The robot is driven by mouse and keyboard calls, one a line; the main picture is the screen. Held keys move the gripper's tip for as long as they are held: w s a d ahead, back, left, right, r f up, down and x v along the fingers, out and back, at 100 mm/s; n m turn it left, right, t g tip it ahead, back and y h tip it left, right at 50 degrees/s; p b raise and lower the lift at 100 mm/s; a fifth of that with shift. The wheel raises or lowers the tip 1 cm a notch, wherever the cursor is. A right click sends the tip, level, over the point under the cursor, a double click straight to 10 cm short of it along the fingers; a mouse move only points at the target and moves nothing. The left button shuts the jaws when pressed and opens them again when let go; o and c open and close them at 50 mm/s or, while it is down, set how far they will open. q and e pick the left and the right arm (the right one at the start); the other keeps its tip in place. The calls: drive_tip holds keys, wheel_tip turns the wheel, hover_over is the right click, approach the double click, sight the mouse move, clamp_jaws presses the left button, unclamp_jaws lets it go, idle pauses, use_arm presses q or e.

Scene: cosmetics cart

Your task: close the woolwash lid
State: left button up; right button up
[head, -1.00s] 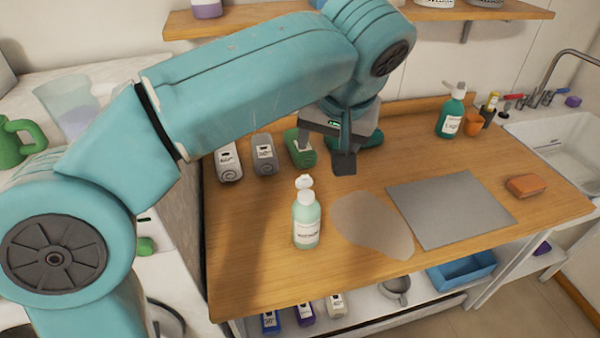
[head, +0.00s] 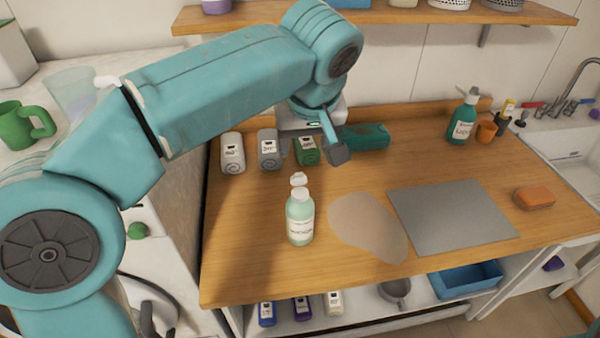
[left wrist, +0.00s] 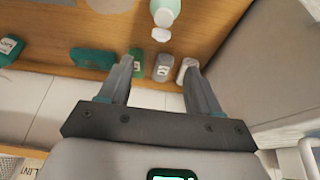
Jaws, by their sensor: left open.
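The woolwash bottle (head: 300,220) is pale green with a white label and stands upright on the wooden cart top. Its white lid (head: 298,180) is flipped up, tilted above the neck. My left gripper (head: 314,150) is open and empty, behind the bottle and apart from it; one finger shows clearly, the other is partly lost among the containers. In the left wrist view the bottle (left wrist: 165,10) is at the top edge, partly cut off, and the lid (left wrist: 160,34) is beyond the gap between the open fingers (left wrist: 160,66). My right gripper is not in view.
White, grey and green containers (head: 268,150) stand behind the bottle, with a dark green object (head: 365,137) beside them. A beige patch (head: 368,225) and a grey mat (head: 452,215) lie to the right. A green pump bottle (head: 463,118) stands farther back.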

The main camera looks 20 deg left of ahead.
sight(299, 173)
use_arm(q)
drive_tip(key=x, duration=1.3)
drive_tip(key=shift+a, duration=0.15)
drive_tip(key=c, duration=1.1)
drive_tip(key=shift+o, duration=0.2)
